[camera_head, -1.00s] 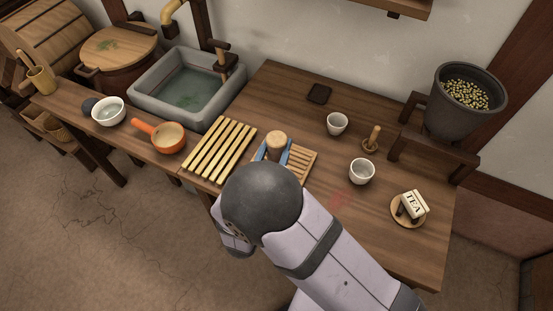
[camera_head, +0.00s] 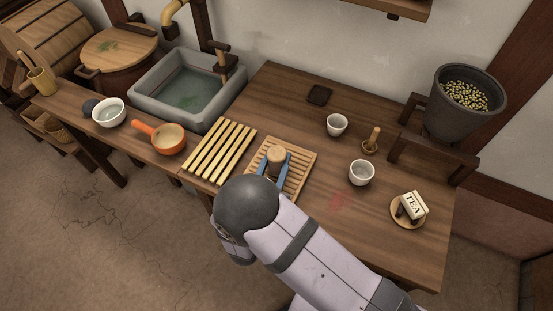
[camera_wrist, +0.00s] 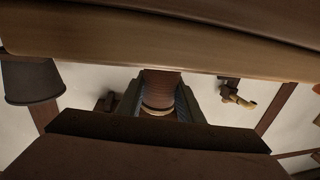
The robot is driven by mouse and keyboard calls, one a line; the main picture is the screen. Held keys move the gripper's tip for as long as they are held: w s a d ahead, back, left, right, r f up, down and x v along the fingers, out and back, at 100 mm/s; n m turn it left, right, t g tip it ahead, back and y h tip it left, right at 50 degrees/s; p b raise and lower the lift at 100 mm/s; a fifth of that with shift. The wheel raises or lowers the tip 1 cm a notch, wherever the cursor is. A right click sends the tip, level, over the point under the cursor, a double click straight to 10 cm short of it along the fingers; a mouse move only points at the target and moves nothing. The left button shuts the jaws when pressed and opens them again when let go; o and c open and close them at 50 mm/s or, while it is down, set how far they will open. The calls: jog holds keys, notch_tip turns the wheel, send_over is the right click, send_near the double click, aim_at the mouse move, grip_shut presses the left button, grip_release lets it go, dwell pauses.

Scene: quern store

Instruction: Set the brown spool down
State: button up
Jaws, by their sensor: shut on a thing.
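The brown spool (camera_head: 276,155) has a pale round top and a darker body. It is upright between the blue fingers of my gripper (camera_head: 274,163), which is shut on it. It appears over the square slatted wooden tray (camera_head: 302,158); its lower end is hidden by the fingers, so I cannot tell whether it touches the slats. In the wrist view the spool (camera_wrist: 160,88) shows between the two fingers of my gripper (camera_wrist: 158,100), with a pale band at its end.
A slatted rack (camera_head: 219,150) lies left of the tray, with an orange-handled pan (camera_head: 168,139) beyond it. Two white cups (camera_head: 361,172) and a small wooden peg stand (camera_head: 371,142) are to the right. The table between tray and cups is clear.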

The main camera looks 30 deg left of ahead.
jog(key=shift+f, duration=0.1)
jog(key=o, duration=0.6)
jog(key=shift+f, duration=0.1)
jog(key=o, duration=0.5)
jog(key=shift+c, duration=0.2)
jog(key=shift+r, duration=0.3)
jog(key=shift+s+f, duration=0.15)
jog(key=shift+s, duration=0.2)
jog(key=s, duration=0.3)
jog(key=s+d+b, duration=0.1)
jog(key=s, duration=0.3)
jog(key=s+d+b, duration=0.1)
jog(key=s, duration=0.3)
jog(key=o, duration=0.3)
jog(key=shift+s, duration=0.1)
